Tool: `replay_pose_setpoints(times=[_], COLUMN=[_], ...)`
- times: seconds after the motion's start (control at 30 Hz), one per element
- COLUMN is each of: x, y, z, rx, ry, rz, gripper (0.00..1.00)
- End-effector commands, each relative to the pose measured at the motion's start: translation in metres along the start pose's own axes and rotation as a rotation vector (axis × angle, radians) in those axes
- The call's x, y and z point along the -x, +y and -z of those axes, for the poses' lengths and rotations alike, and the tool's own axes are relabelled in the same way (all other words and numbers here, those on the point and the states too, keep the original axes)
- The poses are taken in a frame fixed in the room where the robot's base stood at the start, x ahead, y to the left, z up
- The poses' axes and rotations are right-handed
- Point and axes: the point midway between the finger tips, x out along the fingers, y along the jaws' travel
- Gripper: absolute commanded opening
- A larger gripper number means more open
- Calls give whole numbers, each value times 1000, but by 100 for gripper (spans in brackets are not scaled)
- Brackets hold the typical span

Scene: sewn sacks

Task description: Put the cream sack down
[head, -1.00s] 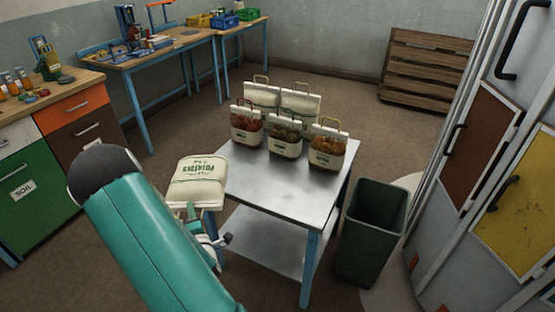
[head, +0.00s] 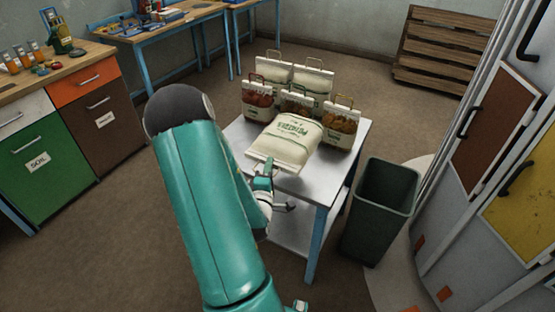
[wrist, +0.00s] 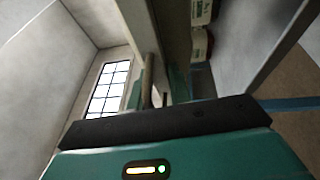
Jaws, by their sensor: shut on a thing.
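The cream sack (head: 284,140) with green lettering is at the front of the metal table (head: 318,184) in the head view, in front of the standing sacks. My gripper (head: 266,172) is shut at the sack's near edge. Whether the sack rests on the tabletop or hangs just above it, I cannot tell. The wrist view is tilted and close; a pale surface fills its upper middle, and the fingertips are hard to make out there.
A dark green bin (head: 381,210) stands right of the table. Bare tabletop shows at the right front. Lockers (head: 490,150) are at the right.

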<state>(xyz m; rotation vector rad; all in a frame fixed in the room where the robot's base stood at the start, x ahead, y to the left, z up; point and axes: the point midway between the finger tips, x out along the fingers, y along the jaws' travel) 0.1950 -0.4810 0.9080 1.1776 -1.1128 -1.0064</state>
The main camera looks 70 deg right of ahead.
Motion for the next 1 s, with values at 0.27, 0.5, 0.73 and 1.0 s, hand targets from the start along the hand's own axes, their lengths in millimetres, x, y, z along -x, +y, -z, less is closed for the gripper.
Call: replay_pose_setpoints(times=[0.27, 0.5, 0.73, 1.0], x=[-36, -60, -75, -81], y=[-20, -48, -77, -89], z=[29, 52, 68, 75], rx=[-1, 1, -1, 0], ry=[-3, -4, -4, -3], rz=[-14, -12, -14, -15], gripper=[0, 0, 0, 0])
